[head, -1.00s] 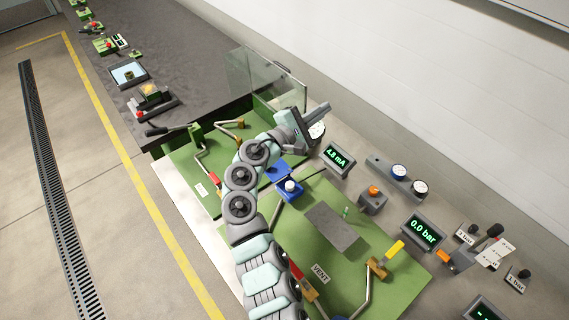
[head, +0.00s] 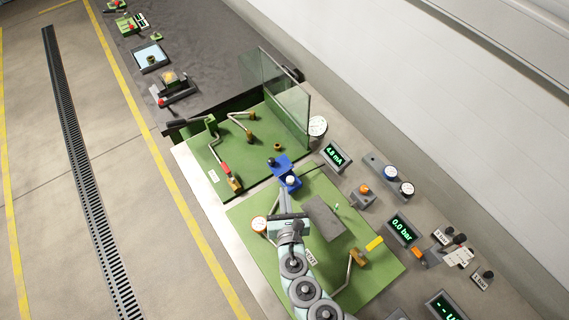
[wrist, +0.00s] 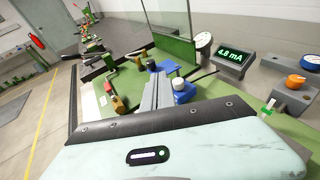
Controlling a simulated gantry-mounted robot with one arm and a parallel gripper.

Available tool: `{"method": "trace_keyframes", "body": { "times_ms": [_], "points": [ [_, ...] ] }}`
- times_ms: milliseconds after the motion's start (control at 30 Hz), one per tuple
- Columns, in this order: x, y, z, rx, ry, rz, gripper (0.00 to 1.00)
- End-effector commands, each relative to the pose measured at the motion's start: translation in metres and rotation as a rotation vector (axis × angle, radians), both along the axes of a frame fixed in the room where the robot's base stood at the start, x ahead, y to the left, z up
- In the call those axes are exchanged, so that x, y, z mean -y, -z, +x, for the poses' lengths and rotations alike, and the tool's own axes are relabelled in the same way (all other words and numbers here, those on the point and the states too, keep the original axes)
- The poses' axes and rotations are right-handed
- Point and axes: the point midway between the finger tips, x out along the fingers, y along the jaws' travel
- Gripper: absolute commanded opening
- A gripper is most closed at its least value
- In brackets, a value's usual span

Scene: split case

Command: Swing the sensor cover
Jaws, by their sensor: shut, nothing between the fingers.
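A blue block (head: 281,164) with a dark round knob stands on the green panel, beside a blue housing with a white round top (head: 291,181). I cannot tell for sure which blue part is the sensor cover. Both also show in the wrist view, the block (wrist: 169,66) behind and the white-topped housing (wrist: 184,88) to the right of the fingers. My gripper (head: 284,191) is shut and empty, its fingers pointing towards the blue parts. In the wrist view the closed fingers (wrist: 159,82) seem close to the housing; I cannot tell whether they touch.
A clear upright screen (head: 283,90) stands behind the blue parts. Bent pipes with a red-handled valve (head: 231,177) lie to the left. A yellow-handled valve (head: 372,246) and a 4.8 mA display (head: 336,157) are to the right.

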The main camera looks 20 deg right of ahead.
Motion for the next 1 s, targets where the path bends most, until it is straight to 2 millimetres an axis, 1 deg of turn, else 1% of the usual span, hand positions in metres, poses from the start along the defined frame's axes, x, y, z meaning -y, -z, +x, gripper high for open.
{"method": "trace_keyframes", "body": {
  "times_ms": [33,100,167,267,367,700,800,933,1000],
  "points": [
    [-0.012,0.003,-0.009,-0.026,-0.031,-0.001,0.00],
    [-0.022,0.008,-0.015,-0.047,-0.061,-0.004,0.00],
    [-0.027,0.011,-0.017,-0.056,-0.073,-0.004,0.00],
    [-0.027,0.013,-0.013,-0.058,-0.078,-0.002,0.00],
    [-0.025,0.015,-0.002,-0.054,-0.079,-0.002,0.00],
    [-0.010,0.030,0.049,-0.053,-0.073,0.000,0.00],
    [-0.005,0.036,0.062,-0.055,-0.072,0.000,0.00],
    [-0.001,0.041,0.078,-0.056,-0.073,0.001,0.00],
    [0.001,0.039,0.087,-0.055,-0.074,0.000,0.00]
  ]
}}
